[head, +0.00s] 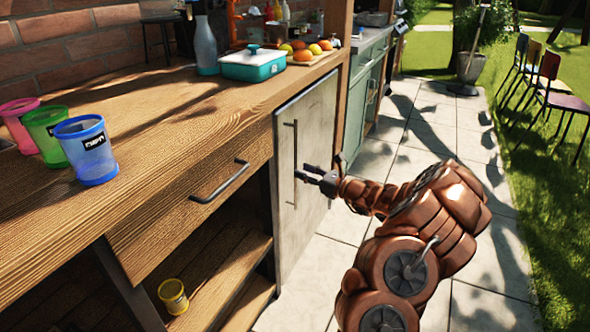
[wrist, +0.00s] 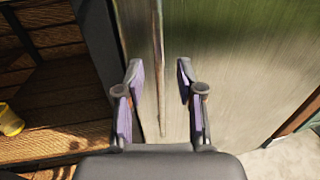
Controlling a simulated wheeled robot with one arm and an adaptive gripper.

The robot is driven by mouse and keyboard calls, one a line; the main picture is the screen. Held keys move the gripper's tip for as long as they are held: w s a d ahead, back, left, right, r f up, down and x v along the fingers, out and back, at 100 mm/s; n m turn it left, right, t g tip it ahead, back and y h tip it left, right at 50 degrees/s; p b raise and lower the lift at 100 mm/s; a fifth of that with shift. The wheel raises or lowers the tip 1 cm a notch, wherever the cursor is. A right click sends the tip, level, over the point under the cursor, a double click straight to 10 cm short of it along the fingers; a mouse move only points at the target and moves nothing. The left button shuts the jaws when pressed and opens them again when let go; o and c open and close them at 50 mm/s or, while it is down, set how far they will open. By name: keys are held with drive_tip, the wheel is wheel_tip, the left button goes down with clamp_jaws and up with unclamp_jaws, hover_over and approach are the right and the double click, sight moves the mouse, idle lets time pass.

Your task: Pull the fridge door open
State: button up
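The fridge door (head: 310,190) is a pale grey panel under the wooden counter and looks closed. Its long, dark vertical handle (head: 295,140) is near the door's left edge. My gripper (head: 303,172) is in front of the door, with its fingertips at the handle's lower half. In the wrist view, my gripper (wrist: 160,82) is open. The handle (wrist: 159,60) runs between the two fingers with a gap on each side. I cannot tell how deep the handle sits between them.
A drawer with a handle (head: 220,182) and open shelves holding a yellow cup (head: 173,297) are left of the door. Pink, green and blue cups (head: 88,150) and a teal box (head: 252,65) stand on the counter (head: 170,110). Paved floor (head: 400,130) lies to the right.

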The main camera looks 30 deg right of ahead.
drive_tip(key=shift+b+x, duration=0.3)
drive_tip(key=shift+x, duration=1.7)
drive_tip(key=shift+s, duration=0.1)
clamp_jaws()
